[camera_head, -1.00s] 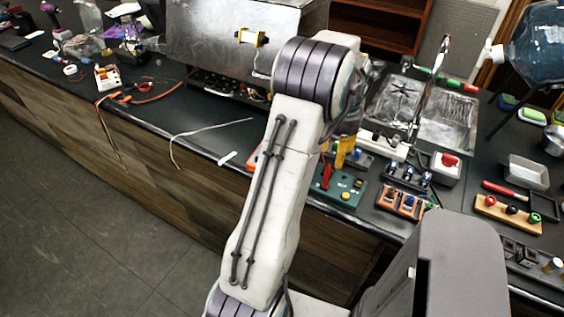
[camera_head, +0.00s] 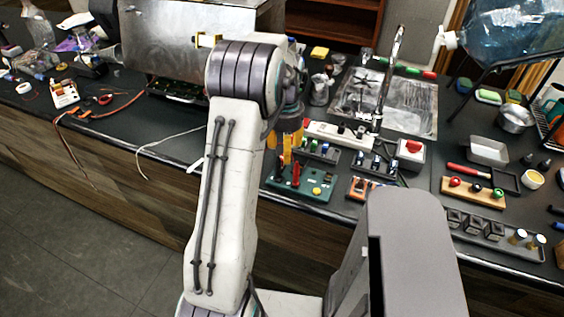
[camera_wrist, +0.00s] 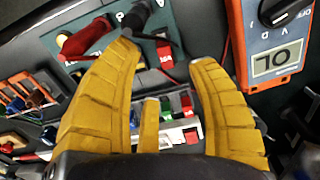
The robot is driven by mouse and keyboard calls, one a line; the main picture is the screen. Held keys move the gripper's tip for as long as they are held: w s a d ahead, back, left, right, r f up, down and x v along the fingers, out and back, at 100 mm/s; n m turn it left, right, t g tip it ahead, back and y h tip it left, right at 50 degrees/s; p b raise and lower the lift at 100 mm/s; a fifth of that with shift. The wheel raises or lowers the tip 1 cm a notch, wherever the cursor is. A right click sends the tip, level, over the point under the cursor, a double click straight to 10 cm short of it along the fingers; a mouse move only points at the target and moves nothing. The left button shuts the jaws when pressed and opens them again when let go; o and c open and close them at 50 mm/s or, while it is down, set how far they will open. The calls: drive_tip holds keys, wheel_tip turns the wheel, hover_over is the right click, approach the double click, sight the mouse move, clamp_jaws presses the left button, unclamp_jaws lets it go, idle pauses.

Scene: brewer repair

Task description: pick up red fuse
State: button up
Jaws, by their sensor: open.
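My gripper (camera_wrist: 163,55) has yellow fingers, spread apart with nothing held between them. In the wrist view a small red piece (camera_wrist: 186,104), which looks like the red fuse, stands in a pale holder (camera_wrist: 192,136) beside a green piece (camera_wrist: 167,106). It shows between the middle finger and the right finger, beyond them; the fingers do not appear to touch it. In the head view my gripper (camera_head: 289,148) hangs over the counter by a small rack (camera_head: 328,157) with blue and green pieces. Any red piece there is hidden behind the fingers.
A green board (camera_head: 318,190) with a red lever (camera_head: 295,172) lies just below my gripper. A white power strip (camera_head: 335,132) and a red-button box (camera_head: 411,152) stand nearby. A wooden block (camera_head: 470,196) sits farther right.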

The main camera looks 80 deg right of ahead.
drive_tip(key=shift+w+a+f+p, duration=0.15)
drive_tip(key=shift+f+p, duration=0.2)
drive_tip(key=shift+f, duration=1.8)
drive_tip(key=shift+c, duration=0.2)
drive_tip(key=c, duration=1)
clamp_jaws()
drive_tip(key=shift+r, duration=0.15)
